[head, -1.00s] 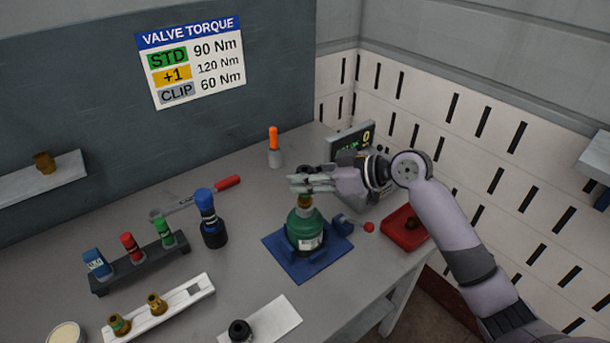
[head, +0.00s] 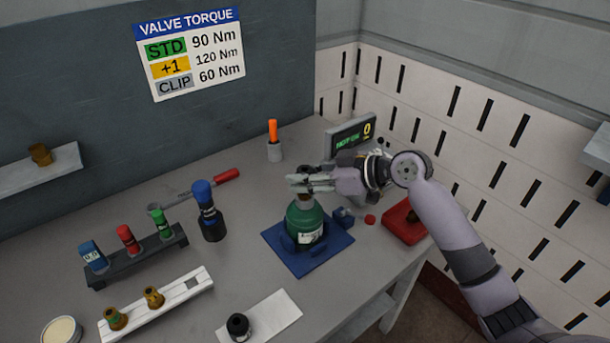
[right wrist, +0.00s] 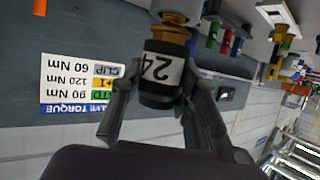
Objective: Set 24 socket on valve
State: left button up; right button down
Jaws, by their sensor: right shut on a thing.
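My right gripper (head: 311,183) is over the top of the green cylinder (head: 303,224), which stands upright on a blue base (head: 330,252). In the right wrist view its fingers are shut on a black socket (right wrist: 160,87) with a white label reading 24. The socket's end meets the brass valve (right wrist: 172,32) there, in line with it. I cannot tell how far the socket is over the valve. In the head view the fingers mostly hide the socket. My left gripper is not in view.
A white holder (head: 183,298) bears brass fittings. A red tray (head: 403,232) and display (head: 351,135) are right.

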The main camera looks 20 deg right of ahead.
jog(key=shift+f, duration=0.4)
jog(key=c, duration=1.2)
grip_release()
jog(key=shift+o, duration=0.2)
jog(key=shift+r+p, duration=2.05)
jog(key=shift+r, duration=1)
